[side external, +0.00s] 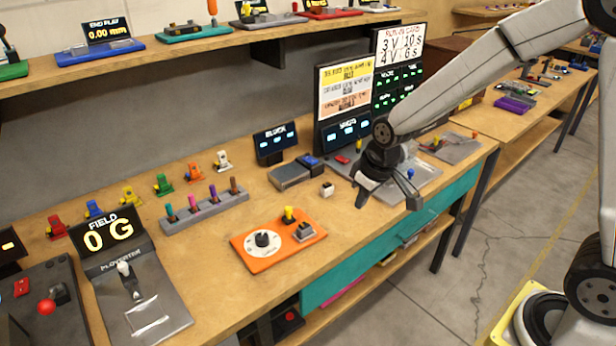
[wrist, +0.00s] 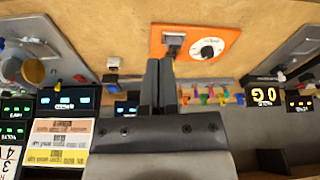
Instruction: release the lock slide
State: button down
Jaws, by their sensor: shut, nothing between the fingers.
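My gripper (side external: 362,201) is shut and empty, held above the bench to the right of the orange plate (side external: 250,262) in the side view. In the wrist view its dark fingers (wrist: 160,66) lie together and point towards the orange plate (wrist: 232,32). The plate bears a white dial with a black knob (side external: 262,240), a yellow-topped knob (side external: 289,213) and a grey block with a dark top (side external: 304,231). The grey block (wrist: 173,40) shows just beyond my fingertips in the wrist view. No part is labelled as the lock slide, so I cannot tell which it is.
A small white block (side external: 327,190) and a grey box (side external: 289,177) stand behind the plate. A grey rack of coloured pegs (side external: 205,212) and a field panel (side external: 140,300) lie to the left. The bare wood in front of the gripper is clear.

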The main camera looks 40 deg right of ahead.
jog(key=w+a+n, duration=0.2)
jog(key=w, duration=1)
jog(key=n+y, duration=0.2)
jog(key=n, duration=0.1)
send_over(282, 220)
jog(key=w, duration=0.1)
notch_tip(282, 220, down, 4)
jog(key=shift+w, duration=0.1)
jog(key=shift+x, duration=4.95)
jog(key=shift+s+d+r, duration=0.1)
jog(key=shift+s+d, duration=1.1)
jog(key=shift+s, duration=0.3)
jog(key=shift+d, duration=0.1)
